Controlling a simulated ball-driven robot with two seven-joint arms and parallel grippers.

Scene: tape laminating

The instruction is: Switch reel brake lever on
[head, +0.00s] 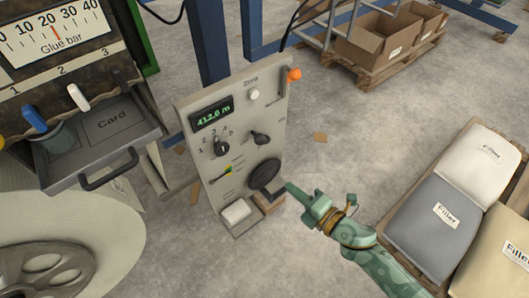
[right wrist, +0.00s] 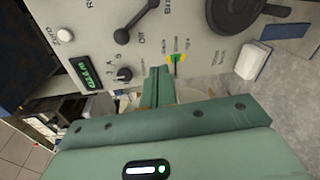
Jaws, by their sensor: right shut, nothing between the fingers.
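The grey control panel (head: 186,112) stands upright in the middle of the head view. A black lever with a ball end (head: 261,138) sticks out from its right half. In the right wrist view this lever (right wrist: 122,36) has its ball end near the word "Off"; the label beside it is cut off and only partly readable. My right gripper (head: 291,188) is shut and empty, in front of the panel's lower right, by the black handwheel (head: 264,174). In the right wrist view its fingers (right wrist: 156,85) appear below the lever, apart from it. My left gripper is out of view.
The panel also carries a numbered selector knob (head: 221,147), a yellow-green indicator (head: 228,170), an orange-ended handle (head: 294,74) and a white block (head: 236,212) low down. A drawer (head: 100,135) stands at left; filler bags (head: 440,215) lie at right.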

